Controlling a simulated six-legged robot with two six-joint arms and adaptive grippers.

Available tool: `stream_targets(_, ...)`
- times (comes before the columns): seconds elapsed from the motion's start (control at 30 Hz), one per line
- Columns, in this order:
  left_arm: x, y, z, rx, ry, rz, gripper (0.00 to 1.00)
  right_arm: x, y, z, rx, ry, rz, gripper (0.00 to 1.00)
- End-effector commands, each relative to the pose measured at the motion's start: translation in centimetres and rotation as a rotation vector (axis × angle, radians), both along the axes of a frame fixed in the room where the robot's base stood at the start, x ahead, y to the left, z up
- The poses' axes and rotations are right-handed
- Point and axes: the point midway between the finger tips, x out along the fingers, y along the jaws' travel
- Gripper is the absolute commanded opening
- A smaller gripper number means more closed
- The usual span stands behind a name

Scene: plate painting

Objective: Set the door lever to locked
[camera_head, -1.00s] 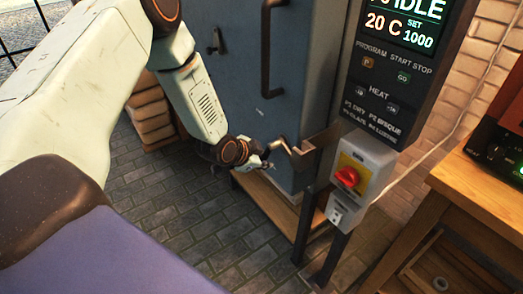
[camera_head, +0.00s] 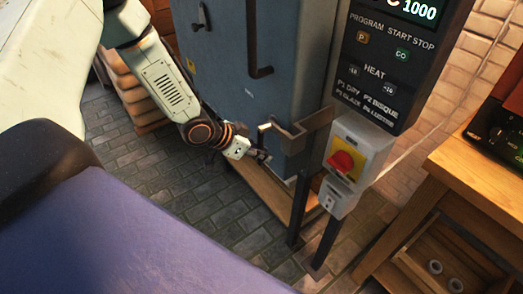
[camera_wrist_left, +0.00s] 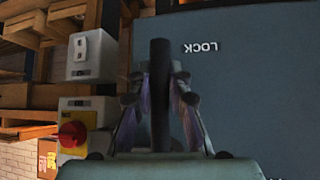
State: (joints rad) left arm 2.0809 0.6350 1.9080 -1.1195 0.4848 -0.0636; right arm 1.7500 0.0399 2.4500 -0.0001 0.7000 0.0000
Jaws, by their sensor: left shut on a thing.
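The blue-grey kiln door (camera_head: 225,70) fills the upper middle of the head view. My left gripper (camera_head: 259,154) is at the door's lower right edge, beside the brown bracket. In the left wrist view, a dark upright bar, the door lever (camera_wrist_left: 160,75), stands between the two fingers of my left gripper (camera_wrist_left: 163,100), which are shut on it. The word LOCK (camera_wrist_left: 201,47) shows upside down on the door, to the right of the lever. In the head view the lever is small and partly hidden by the gripper. My right gripper is in neither view.
A brown bracket (camera_head: 302,130) juts out beside the lever. A switch box with a red knob (camera_head: 342,162) stands right of it, below the control panel (camera_head: 395,65). A wooden table (camera_head: 465,170) is at the right. The brick floor in front is clear.

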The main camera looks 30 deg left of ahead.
Motion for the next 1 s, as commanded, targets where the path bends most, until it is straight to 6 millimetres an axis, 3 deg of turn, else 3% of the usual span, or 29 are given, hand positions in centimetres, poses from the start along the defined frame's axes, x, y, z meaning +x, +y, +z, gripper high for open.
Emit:
stream_targets(0.33, -0.09, -0.20, -0.09, -0.005, 0.006, -0.001, 0.00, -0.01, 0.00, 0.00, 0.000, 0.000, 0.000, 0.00)
stream_targets(0.37, -0.08, -0.20, -0.10, -0.005, 0.006, -0.003, 0.20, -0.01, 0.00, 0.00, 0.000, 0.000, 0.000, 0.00)
stream_targets(0.6, 0.13, -0.15, -0.08, -0.003, 0.004, -0.002, 0.40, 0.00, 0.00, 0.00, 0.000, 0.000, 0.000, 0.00)
stream_targets(1.0, 0.23, -0.08, 0.54, -0.004, 0.002, 0.000, 0.41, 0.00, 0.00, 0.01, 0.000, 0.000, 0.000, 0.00)
